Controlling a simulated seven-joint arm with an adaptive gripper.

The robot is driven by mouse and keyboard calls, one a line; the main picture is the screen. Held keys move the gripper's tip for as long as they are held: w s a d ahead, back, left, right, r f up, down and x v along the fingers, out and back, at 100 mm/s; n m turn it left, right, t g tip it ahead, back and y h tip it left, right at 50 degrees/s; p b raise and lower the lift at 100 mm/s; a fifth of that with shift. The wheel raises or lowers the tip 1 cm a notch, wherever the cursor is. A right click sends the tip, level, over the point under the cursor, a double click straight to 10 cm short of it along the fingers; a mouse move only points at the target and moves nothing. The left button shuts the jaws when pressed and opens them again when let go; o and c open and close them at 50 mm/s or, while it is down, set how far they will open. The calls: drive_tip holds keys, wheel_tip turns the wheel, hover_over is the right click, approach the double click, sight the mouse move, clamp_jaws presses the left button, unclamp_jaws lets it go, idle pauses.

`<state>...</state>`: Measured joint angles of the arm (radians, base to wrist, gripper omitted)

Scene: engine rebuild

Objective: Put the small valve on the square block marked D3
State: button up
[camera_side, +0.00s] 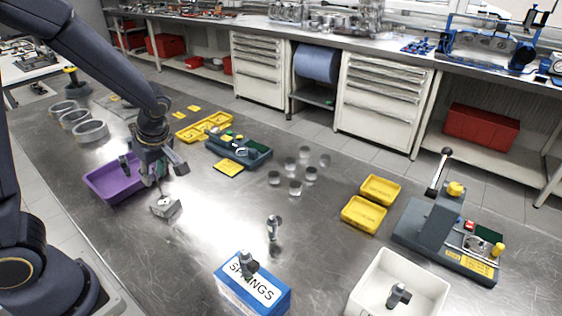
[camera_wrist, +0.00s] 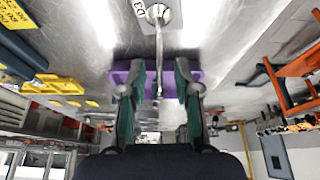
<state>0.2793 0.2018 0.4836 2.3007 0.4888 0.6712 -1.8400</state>
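The small valve (camera_wrist: 158,40) stands head down, its round head on the block marked D3 (camera_wrist: 176,19), in the wrist view. Its thin stem points up between my fingers. In the side view the block (camera_side: 167,208) sits on the metal table just in front of the purple tray, and the thin stem (camera_side: 160,187) rises from it. My gripper (camera_side: 155,168) is right above the block. In the wrist view my gripper (camera_wrist: 159,75) is open, with a visible gap between the stem and each finger. The exact contact under the valve head is hard to see.
The purple tray (camera_side: 103,187) lies close behind my gripper. Yellow trays (camera_side: 363,214), a blue SPRINGS box (camera_side: 252,290), a white bin (camera_side: 430,284) and a grey press fixture (camera_side: 432,222) stand to the right. Several metal cylinders (camera_side: 295,188) stand mid-table. Free room lies around the block's front.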

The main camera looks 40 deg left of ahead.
drive_tip(key=v, duration=1.2)
drive_tip(key=s+d+r+m+t+h, duration=0.3)
drive_tip(key=s+d+m+t, duration=0.3)
drive_tip(key=m, duration=1.2)
drive_tip(key=shift+s+d+r+m+h, duration=0.2)
drive_tip(key=shift+s+d+m+h, duration=0.2)
drive_tip(key=shift+s+d+h, duration=0.6)
drive_tip(key=shift+s+d, duration=0.15)
